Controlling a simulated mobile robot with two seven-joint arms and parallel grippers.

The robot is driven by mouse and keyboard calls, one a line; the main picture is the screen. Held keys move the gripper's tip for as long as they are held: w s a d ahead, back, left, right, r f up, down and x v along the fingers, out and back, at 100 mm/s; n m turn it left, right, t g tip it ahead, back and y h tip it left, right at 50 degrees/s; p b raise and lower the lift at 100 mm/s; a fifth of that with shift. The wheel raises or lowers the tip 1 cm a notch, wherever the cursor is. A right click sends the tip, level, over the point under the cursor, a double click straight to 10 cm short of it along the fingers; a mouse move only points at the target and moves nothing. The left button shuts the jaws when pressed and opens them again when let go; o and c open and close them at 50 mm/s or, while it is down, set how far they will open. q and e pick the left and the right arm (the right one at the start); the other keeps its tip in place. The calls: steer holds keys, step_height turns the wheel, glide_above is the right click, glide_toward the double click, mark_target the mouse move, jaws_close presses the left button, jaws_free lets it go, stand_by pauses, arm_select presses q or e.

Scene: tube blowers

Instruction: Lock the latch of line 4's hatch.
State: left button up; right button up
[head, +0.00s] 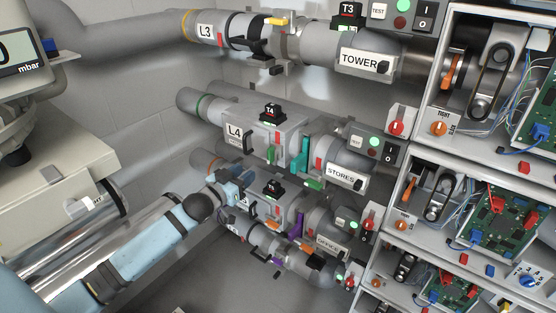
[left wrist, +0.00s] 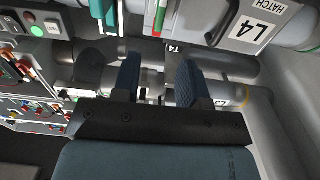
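Line 4's grey hatch (head: 282,128) carries an L4 label (head: 235,132); the label also shows in the left wrist view (left wrist: 250,29). A black handle-like part (head: 247,143) sits beside the label; I cannot tell for sure that it is the latch, or its lock state. It also shows at the top of the left wrist view (left wrist: 222,24). My left gripper (head: 228,181) is below the hatch, near line 5, its fingers hard to make out in the head view. In the left wrist view its two dark blue fingers (left wrist: 157,77) stand apart with nothing held. My right gripper is out of view.
A teal lever (head: 301,155) stands right of the hatch and a black T4 box (head: 271,111) on top. Line 3's pipe (head: 241,30) runs above, line 5's hatch (head: 277,208) below. Electrical cabinets (head: 412,150) stand at right.

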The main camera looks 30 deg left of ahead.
mark_target(268, 156)
arm_select(q)
steer(key=w, duration=0.8)
steer(key=w+d, duration=0.1)
steer(key=w, duration=0.3)
steer(key=shift+w, duration=0.25)
jaws_close()
